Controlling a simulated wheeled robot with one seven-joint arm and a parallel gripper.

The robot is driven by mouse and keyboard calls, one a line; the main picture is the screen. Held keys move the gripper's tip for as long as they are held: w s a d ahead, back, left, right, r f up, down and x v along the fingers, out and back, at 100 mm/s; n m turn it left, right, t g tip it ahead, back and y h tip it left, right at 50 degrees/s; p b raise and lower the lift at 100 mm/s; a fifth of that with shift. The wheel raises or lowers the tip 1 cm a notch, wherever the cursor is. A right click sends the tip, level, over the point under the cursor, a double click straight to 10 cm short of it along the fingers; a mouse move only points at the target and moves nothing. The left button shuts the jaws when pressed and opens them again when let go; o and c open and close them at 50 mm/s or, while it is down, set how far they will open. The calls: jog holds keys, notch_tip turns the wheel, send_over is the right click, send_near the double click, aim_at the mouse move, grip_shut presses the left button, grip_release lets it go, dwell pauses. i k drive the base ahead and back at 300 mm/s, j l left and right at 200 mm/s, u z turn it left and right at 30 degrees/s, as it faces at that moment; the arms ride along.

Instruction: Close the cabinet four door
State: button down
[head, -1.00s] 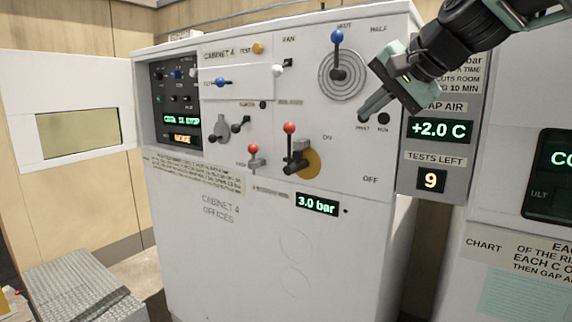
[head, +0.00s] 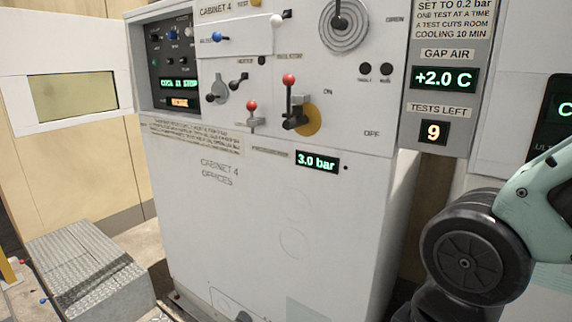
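Cabinet 4 (head: 240,215) is a large white cabinet filling the middle of the head view. Its door (head: 75,42), a white panel with a yellowish window, stands swung open to the left of the cabinet. The dark control panel (head: 172,55) behind it is uncovered, with small knobs and lit green and orange displays. The door's left end is cut off by the picture edge. My gripper is out of the picture; only my arm's links show at the lower right, well away from the door.
A grey metal step (head: 85,275) stands on the floor below the door. A side panel (head: 440,75) reads +2.0 C and 9 tests left.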

aim_at(33, 42)
jog(key=j+z, duration=0.3)
jog(key=j, duration=3.6)
jog(key=i+j, duration=0.15)
jog(key=j, duration=0.3)
jog(key=i+j+z, duration=0.1)
jog(key=j, duration=0.3)
jog(key=i+j, duration=0.15)
jog(key=j, duration=0.3)
jog(key=i+j, duration=0.15)
jog(key=j, duration=0.3)
jog(key=i+j+z, duration=0.1)
jog(key=j, duration=0.3)
jog(key=i+j, duration=0.1)
jog(key=j, duration=0.35)
jog(key=i+j+z, duration=0.1)
jog(key=j, duration=0.35)
